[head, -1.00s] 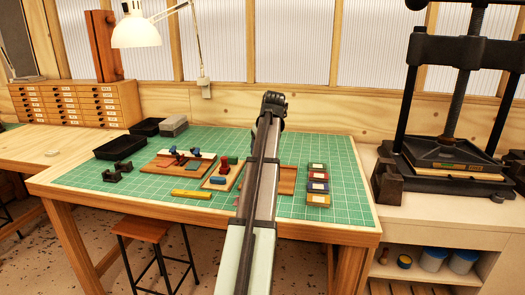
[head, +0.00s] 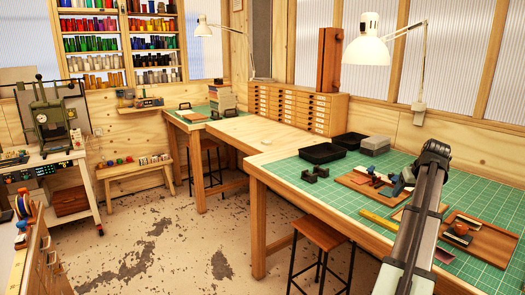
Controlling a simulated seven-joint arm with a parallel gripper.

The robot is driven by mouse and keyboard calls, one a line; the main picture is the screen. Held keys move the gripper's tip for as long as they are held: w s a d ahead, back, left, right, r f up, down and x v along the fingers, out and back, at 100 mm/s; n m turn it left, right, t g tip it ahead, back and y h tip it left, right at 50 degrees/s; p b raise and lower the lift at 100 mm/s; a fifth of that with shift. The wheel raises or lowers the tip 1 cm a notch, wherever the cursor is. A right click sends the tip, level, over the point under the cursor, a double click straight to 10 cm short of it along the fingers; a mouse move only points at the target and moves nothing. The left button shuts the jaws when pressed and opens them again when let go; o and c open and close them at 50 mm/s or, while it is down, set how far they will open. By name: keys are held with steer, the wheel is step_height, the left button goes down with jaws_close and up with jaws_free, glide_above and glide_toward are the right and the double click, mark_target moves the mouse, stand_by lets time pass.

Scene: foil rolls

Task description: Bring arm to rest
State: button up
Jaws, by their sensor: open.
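My arm (head: 417,215) reaches up over the right part of the green-topped table in the head view. Its upper dark joint (head: 435,152) stands above the mat. I cannot make out my gripper's fingers; they seem hidden behind the arm links. A wooden board (head: 362,184) with blue-handled tools lies left of the arm. A wooden tray (head: 490,243) with a small red and dark item lies to its right. Part of the work surface behind the arm is hidden.
Black trays (head: 322,153), a grey box (head: 375,145) and a dark stand (head: 314,174) are on the cutting mat (head: 290,166). A yellow bar (head: 379,222) lies near its front edge. A lamp (head: 367,50) overhangs the back. A stool (head: 320,236) stands in front. The floor at left is open.

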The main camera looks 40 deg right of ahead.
steer(key=w+a+f+n+y, duration=0.1)
steer(key=w+a+f, duration=0.35)
steer(key=w, duration=0.35)
steer(key=w+a+f+n+t, duration=0.1)
steer(key=w+a+f, duration=0.2)
steer(key=w+a, duration=0.4)
steer(key=w+a+f+n+y, duration=0.1)
steer(key=w+a+f, duration=0.35)
steer(key=w, duration=0.45)
steer(key=w+a+f+n+g+y, duration=0.1)
steer(key=w+a+f+g+y, duration=0.2)
steer(key=a+f, duration=2)
steer(key=s+a+f+n+g, duration=0.1)
steer(key=s+a+f, duration=0.3)
steer(key=a+f, duration=0.3)
steer(key=s+a+f+g, duration=0.2)
steer(key=s+a+f, duration=0.2)
steer(key=a+f, duration=0.3)
steer(key=s+a+f+n+g, duration=0.1)
steer(key=s+a+f, duration=0.3)
steer(key=a+f, duration=0.35)
steer(key=s+a+f+n+g+h, duration=0.1)
steer(key=s+a+f, duration=0.3)
steer(key=s, duration=0.8)
steer(key=s+a+f+n+g+h, duration=0.1)
steer(key=s+a+f+g, duration=0.3)
steer(key=s+a, duration=0.4)
steer(key=s, duration=0.5)
steer(key=shift+a+f, duration=0.2)
steer(key=shift+f, duration=0.15)
